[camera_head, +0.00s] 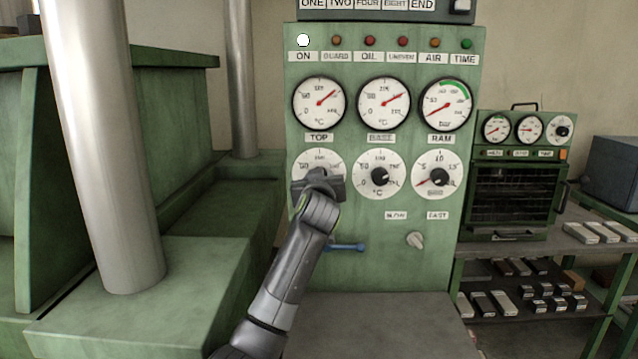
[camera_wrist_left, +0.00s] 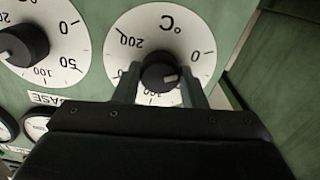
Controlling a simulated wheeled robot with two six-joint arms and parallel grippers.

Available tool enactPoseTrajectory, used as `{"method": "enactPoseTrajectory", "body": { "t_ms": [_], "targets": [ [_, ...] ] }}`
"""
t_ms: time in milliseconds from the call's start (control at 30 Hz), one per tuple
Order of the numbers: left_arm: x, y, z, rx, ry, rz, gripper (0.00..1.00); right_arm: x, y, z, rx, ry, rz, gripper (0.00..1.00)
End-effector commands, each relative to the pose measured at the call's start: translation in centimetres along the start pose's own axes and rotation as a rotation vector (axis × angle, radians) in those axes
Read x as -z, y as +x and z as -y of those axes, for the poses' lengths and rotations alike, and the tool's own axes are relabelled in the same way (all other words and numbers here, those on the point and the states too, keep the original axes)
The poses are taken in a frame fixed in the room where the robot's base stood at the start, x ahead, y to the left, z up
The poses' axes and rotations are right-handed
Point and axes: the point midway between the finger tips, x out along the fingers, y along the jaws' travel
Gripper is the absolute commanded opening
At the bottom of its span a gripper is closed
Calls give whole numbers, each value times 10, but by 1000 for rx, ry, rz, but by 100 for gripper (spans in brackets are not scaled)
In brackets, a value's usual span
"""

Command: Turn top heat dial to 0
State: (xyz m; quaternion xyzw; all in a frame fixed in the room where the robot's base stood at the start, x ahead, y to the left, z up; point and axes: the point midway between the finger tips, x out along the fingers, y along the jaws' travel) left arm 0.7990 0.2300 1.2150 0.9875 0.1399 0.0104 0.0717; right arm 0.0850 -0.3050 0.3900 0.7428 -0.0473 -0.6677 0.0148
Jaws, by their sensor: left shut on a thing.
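The top heat dial (camera_head: 318,157) is a white round scale under the TOP label on the green panel, mostly hidden by my arm in the head view. In the left wrist view the dial (camera_wrist_left: 205,65) appears upside down, with 0 at its right and 200 at its upper left. Its black knob (camera_wrist_left: 156,73) carries a pale mark on the right side. My left gripper (camera_wrist_left: 160,84) is shut on this knob, one finger on each side. In the head view the left gripper (camera_head: 318,180) covers the knob. My right gripper is out of view.
The base heat dial (camera_head: 378,175) and the ram dial (camera_head: 437,174) sit to the right. Gauges (camera_head: 320,103) are above. A blue lever (camera_head: 346,247) and a small pale switch (camera_head: 415,240) are below. A large metal column (camera_head: 100,140) stands at left.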

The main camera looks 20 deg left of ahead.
Motion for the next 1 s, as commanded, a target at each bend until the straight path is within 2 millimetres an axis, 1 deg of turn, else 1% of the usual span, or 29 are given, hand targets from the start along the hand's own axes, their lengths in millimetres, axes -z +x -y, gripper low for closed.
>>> {"method": "enactPoseTrajectory", "body": {
  "t_ms": [533,567,700,733,1000],
  "targets": [
    [0,0,0,0,-29,2,15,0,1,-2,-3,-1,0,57],
    [0,0,0,0,-29,2,39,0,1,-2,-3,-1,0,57],
    [0,0,0,0,-28,1,57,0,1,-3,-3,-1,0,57],
    [0,0,0,0,-28,1,59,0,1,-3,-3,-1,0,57],
    [0,0,0,0,-27,1,59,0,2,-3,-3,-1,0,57]
  ]
}}
